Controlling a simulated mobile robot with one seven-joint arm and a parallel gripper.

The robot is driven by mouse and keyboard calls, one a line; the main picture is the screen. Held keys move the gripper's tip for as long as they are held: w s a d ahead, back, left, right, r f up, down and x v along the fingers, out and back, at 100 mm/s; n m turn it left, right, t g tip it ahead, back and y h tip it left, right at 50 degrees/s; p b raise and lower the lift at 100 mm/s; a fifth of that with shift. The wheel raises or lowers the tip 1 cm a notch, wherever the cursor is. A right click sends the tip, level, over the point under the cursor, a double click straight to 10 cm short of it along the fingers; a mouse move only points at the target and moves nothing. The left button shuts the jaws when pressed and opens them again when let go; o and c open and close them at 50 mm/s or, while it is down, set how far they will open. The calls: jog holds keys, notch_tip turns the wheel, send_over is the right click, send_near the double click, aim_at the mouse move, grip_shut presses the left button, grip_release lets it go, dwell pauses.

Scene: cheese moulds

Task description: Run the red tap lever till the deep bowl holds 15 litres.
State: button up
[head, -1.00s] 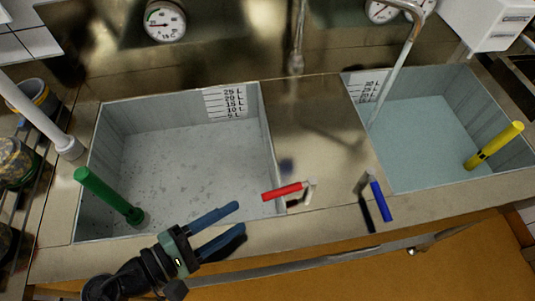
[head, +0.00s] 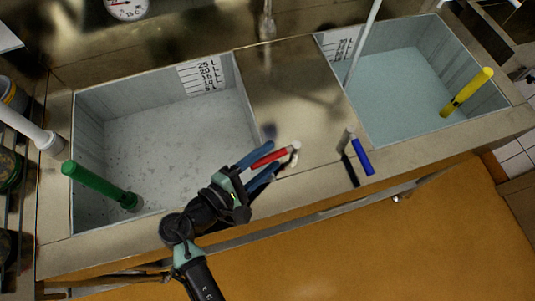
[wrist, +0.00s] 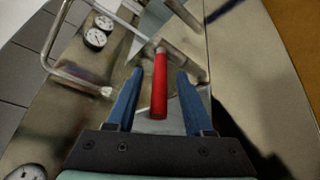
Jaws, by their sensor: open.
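The red tap lever (head: 272,157) sits on the counter between the two bowls, pointing left from its pale pivot. My gripper (head: 266,160) is open, with its blue fingers on either side of the lever. In the wrist view the red lever (wrist: 160,88) lies between the open fingers (wrist: 159,76), with a gap on both sides. The left bowl (head: 86,130) has a litre scale (head: 203,75) on its back wall and shows a bare, speckled floor. The right bowl (head: 430,38) also has a scale (head: 340,42) and holds bluish water. Which is the deep bowl is unclear.
A blue lever (head: 361,157) stands right of the red one. A green handle (head: 100,185) rises in the left bowl and a yellow handle (head: 467,92) in the right. A thin spout or stream (head: 362,45) reaches into the right bowl. A round gauge (head: 126,8) is behind.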

jog(key=shift+w+d+f, duration=0.1)
jog(key=shift+w+d, duration=0.05)
jog(key=shift+w, duration=0.05)
grip_shut()
dwell(1.4)
